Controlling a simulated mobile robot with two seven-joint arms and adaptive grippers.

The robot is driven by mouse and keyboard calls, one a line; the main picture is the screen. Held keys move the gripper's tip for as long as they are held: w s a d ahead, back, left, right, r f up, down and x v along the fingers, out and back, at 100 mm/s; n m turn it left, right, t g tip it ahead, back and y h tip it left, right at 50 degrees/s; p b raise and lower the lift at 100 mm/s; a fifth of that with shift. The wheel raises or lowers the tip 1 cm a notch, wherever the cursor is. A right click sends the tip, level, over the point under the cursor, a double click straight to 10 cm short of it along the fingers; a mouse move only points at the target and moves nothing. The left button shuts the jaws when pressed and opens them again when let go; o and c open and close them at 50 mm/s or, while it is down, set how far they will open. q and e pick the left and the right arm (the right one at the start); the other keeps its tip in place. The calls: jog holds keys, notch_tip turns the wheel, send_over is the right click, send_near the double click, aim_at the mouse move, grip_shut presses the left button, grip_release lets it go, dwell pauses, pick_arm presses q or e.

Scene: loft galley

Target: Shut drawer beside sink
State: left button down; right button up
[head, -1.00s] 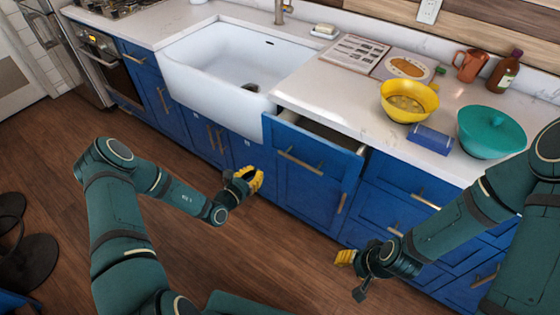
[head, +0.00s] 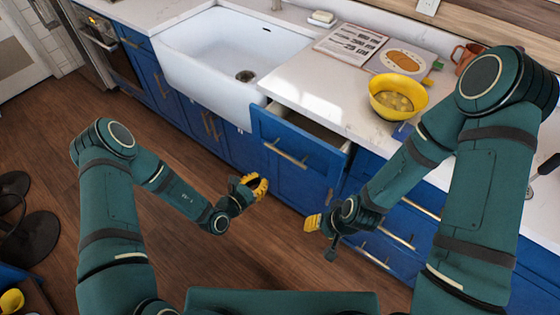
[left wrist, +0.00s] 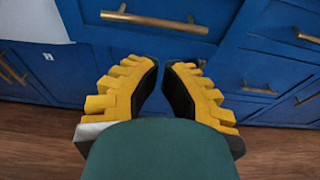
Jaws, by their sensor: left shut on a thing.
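The blue drawer (head: 291,172) beside the sink stands pulled out in the head view, with a dark gap behind its front. Its brass handle (head: 287,155) is free. The white sink (head: 205,80) is left of it. My left gripper (head: 262,186) is low in front of the drawer, apart from its handle. In the left wrist view its fingers (left wrist: 165,65) are close together, facing blue fronts and a brass handle (left wrist: 155,20); what they hold cannot be made out. My right gripper (head: 318,232) is at the drawer's lower right, its fingers apart, nothing seen between them.
Closed blue fronts flank the drawer. The wooden floor (head: 110,120) is clear in front of the cabinets.

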pick_arm(q)
jog(key=b+x, duration=0.1)
jog(key=x, duration=1.1)
pick_arm(e)
jog(key=shift+s+f, duration=0.25)
jog(key=shift+f, duration=0.45)
pick_arm(q)
jog(key=shift+w, duration=0.1)
